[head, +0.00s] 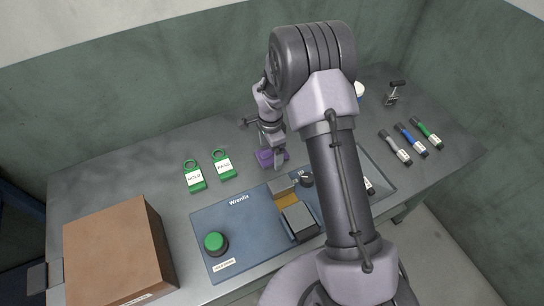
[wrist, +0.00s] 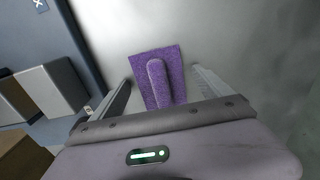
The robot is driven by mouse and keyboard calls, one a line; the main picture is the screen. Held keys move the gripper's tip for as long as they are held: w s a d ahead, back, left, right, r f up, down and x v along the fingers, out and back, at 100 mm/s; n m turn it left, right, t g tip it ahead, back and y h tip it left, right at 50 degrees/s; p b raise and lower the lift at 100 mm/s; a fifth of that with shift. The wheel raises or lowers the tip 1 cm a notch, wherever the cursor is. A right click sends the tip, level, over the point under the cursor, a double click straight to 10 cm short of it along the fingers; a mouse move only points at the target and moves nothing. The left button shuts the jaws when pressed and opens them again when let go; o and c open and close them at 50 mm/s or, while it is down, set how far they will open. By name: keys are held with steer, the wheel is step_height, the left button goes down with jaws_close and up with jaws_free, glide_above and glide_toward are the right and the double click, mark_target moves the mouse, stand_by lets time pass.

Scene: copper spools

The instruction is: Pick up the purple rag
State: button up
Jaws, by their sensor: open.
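The purple rag (wrist: 143,63) lies flat on the grey table in the wrist view, with a raised ridge along its middle. In the head view the rag (head: 264,157) shows only in part, beside and under my gripper (head: 270,152). In the wrist view my gripper (wrist: 160,90) is open, with one finger on each side of the rag's ridge. I cannot tell whether the fingers touch the rag or the table.
A blue Wrenfix panel (head: 212,213) with a green button (head: 215,243) stands just in front of the rag. Two green tags (head: 194,177) lie left, a brown box (head: 115,255) front left. Several markers (head: 412,139) lie right. Table left of the tags is clear.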

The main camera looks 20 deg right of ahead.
steer(key=shift+r, duration=0.15)
steer(key=c, duration=1.5)
